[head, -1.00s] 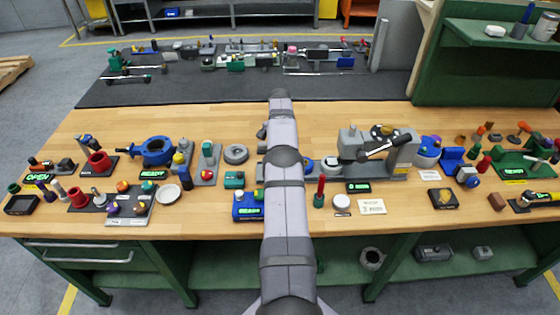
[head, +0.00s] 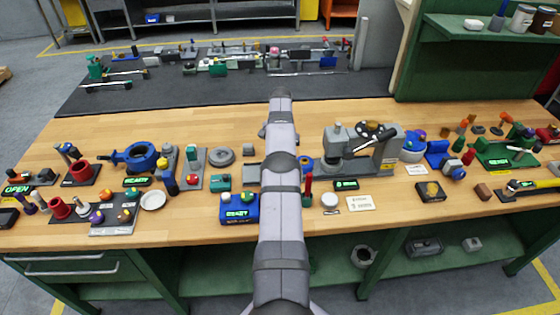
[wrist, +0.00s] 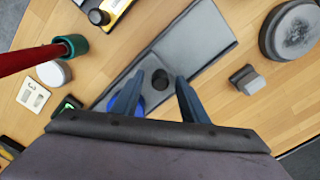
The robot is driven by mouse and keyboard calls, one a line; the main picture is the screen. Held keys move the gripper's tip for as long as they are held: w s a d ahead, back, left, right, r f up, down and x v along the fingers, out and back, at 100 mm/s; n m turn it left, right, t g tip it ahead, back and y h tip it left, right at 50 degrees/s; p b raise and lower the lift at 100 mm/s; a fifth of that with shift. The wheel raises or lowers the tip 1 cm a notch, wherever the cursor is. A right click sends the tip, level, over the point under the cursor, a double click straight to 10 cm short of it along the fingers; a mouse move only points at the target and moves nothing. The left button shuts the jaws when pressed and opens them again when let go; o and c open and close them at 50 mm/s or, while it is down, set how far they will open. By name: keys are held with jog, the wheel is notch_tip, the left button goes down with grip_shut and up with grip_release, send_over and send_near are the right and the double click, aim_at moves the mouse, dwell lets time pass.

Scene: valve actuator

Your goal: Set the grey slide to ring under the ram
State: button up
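In the wrist view my gripper (wrist: 159,78) is open, its two dark blue fingers spread. A black round knob (wrist: 160,78) on the grey slide track (wrist: 195,45) shows between the fingertips, with gaps on both sides. I cannot tell the height between the tips and the knob. A blue round part (wrist: 125,103), perhaps the ring, is partly hidden behind the left finger. In the head view a blue ring (head: 306,164) shows just right of my arm, beside the grey press (head: 345,148) with its black lever. My arm hides the gripper and most of the slide there.
A red post with a green foot (wrist: 72,45) and a white disc (wrist: 53,73) stand left in the wrist view. A small grey block (wrist: 247,79) and a grey round disc (wrist: 292,30) lie right. A blue box (head: 238,208) sits near the bench's front.

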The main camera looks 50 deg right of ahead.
jog(key=shift+r, duration=0.8)
notch_tip(320, 180, up, 6)
jog(key=p, duration=0.4)
jog(key=shift+f, duration=0.1)
